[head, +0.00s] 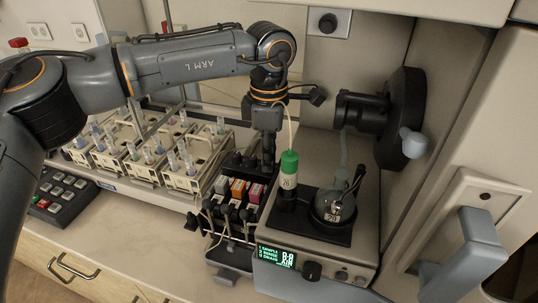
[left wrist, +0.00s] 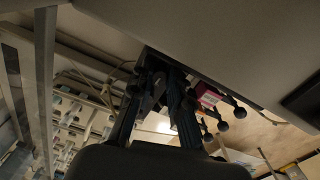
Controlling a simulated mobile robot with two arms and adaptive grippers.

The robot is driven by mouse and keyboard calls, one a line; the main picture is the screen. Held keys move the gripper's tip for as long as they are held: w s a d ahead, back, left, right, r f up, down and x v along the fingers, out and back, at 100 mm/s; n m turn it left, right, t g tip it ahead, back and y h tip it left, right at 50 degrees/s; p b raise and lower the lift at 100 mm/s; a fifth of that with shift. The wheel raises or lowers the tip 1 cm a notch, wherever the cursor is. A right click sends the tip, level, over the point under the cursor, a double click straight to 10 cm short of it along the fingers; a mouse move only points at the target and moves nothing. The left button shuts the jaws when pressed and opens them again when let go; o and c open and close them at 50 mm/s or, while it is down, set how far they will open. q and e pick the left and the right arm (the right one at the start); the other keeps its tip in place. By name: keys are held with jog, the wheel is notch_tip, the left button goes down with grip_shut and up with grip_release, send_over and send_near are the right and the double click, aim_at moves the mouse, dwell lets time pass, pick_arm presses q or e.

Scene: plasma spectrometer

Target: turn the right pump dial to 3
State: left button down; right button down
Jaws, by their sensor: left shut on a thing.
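The pump has grey, orange (head: 238,189) and pink (head: 256,192) cassettes in a row, with black knobs at both their back and front ends. My left gripper (head: 267,166) points down at the back right of this row, behind the pink cassette. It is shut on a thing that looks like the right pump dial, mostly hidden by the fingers. In the left wrist view the gripper's fingers (left wrist: 160,85) are close together, with the pink cassette (left wrist: 208,96) and several black knobs to their right. The dial's number marks cannot be read. My right gripper is out of view.
A green-capped bottle (head: 289,165) and a round glass vessel stand on the instrument, right of my left gripper. Its lit screen (head: 277,256) faces front. Vial racks (head: 196,177) stand left of the pump. A keypad (head: 62,193) lies further left.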

pick_arm(q)
jog(key=m, duration=0.4)
jog(key=shift+r+m, duration=0.1)
jog(key=shift+m, duration=1.5)
jog(key=c, duration=1.5)
grip_release()
jog(key=shift+c, duration=0.2)
